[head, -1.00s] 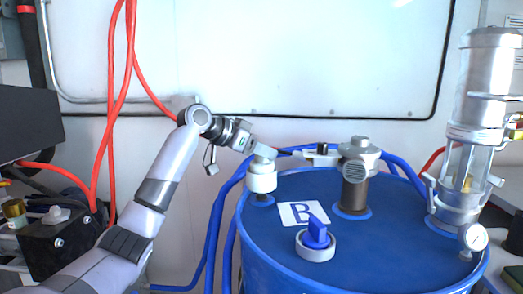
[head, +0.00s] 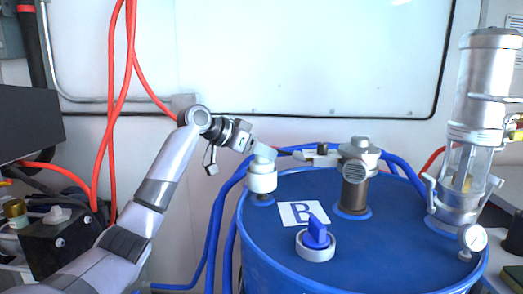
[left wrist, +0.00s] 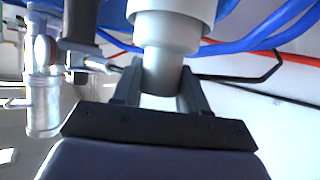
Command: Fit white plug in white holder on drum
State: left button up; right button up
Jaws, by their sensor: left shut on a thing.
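The white holder (head: 262,183) stands near the left rim of the blue drum (head: 390,225). My left gripper (head: 263,152) is directly above it, shut on the white plug (left wrist: 163,72). In the head view the fingers hide much of the plug. In the left wrist view the plug sits between both fingers, and its far end meets the white holder (left wrist: 172,8). The plug looks lined up with the holder, touching it or partly in it; how deep it sits I cannot tell. My right gripper is not in view.
A blue-handled knob in a pale ring (head: 316,242) and a label marked B (head: 303,213) are on the drum top. A grey pump fitting (head: 356,175) stands right of the holder. A clear cylinder with a gauge (head: 468,150) is at the right. Blue hoses run behind.

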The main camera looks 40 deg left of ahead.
pick_arm(q)
jog(key=shift+p, duration=0.35)
jog(key=shift+f+b, duration=0.35)
jog(key=shift+f, duration=0.15)
dwell(0.3)
jog(key=o, duration=0.8)
jog(key=shift+v, duration=2.15)
jog(key=shift+b+v, duration=0.65)
jog(key=shift+v, duration=2.7)
